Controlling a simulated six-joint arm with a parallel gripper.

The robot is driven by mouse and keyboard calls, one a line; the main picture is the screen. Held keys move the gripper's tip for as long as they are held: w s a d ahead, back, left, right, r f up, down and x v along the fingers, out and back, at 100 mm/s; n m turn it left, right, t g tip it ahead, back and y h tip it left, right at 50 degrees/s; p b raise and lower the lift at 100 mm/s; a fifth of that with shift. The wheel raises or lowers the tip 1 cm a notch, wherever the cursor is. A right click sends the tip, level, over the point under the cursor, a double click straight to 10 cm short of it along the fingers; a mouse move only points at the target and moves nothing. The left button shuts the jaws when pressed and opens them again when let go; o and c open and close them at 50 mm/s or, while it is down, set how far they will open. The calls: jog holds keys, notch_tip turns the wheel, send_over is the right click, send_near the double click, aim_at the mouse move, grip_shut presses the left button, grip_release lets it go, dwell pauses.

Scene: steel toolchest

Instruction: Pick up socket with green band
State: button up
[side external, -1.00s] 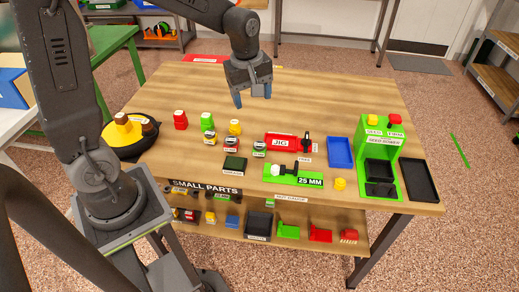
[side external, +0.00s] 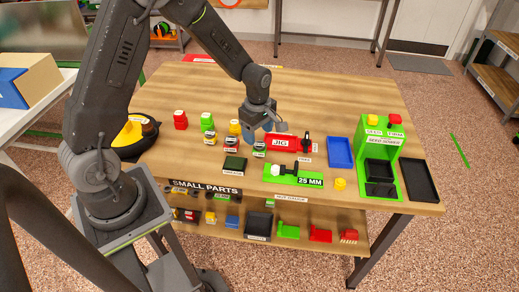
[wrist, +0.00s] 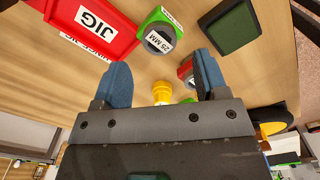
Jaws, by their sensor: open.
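The socket with a green band (side external: 259,147) stands on the bench, just left of the red JIG tray. In the wrist view it is a grey socket with a bright green band (wrist: 158,36) and a "25 MM" label, ahead of my fingertips and between their lines. My gripper (side external: 266,131) is open and low above the bench, just behind this socket. In the wrist view nothing is held between its blue fingertips (wrist: 161,66). A socket with a red band (wrist: 185,71) is partly hidden by the right finger; it also shows in the side view (side external: 231,147).
The red JIG tray (side external: 281,142) is close to my gripper's right. A yellow piece (wrist: 162,92) shows between the fingers in the wrist view. A dark green tray (side external: 235,163) lies in front of the sockets. A blue tray (side external: 340,152) lies further right.

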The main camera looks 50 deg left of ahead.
aim_at(260, 145)
jog(key=f, duration=0.5)
jog(key=shift+d, duration=0.35)
jog(key=c, duration=0.7)
